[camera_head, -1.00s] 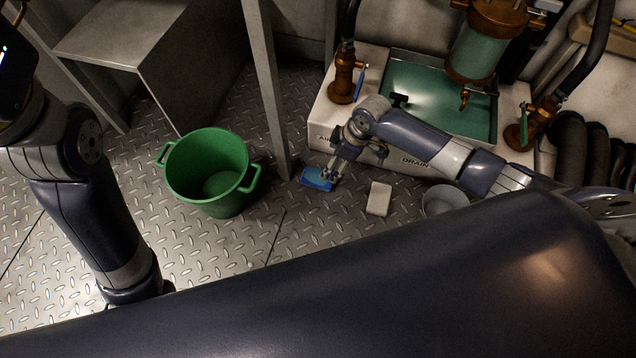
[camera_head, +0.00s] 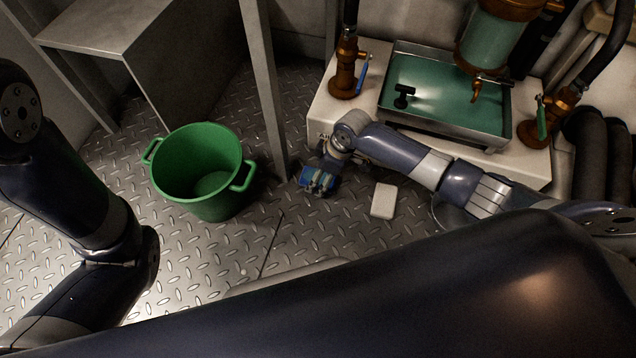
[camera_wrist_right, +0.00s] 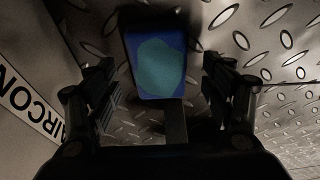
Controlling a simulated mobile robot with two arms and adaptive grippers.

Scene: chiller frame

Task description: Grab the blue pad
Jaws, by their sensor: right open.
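The blue pad (camera_head: 316,181) lies on the metal floor in front of the white chiller base, partly covered by my right gripper (camera_head: 322,176) in the head view. In the right wrist view the pad (camera_wrist_right: 157,62) shows a blue rim with a teal patch. There my right gripper (camera_wrist_right: 165,95) is open, with one finger to the left and one to the right of the pad. I cannot tell whether the fingers touch it. My left arm shows at the left of the head view, but its gripper is out of view.
A green bucket (camera_head: 160,180) stands left of the pad, beyond a metal post (camera_head: 266,95). A white block (camera_head: 384,201) lies right of the pad. The chiller base (camera_head: 335,112) carries a tray (camera_head: 445,135) of green liquid. Floor left of the pad is open.

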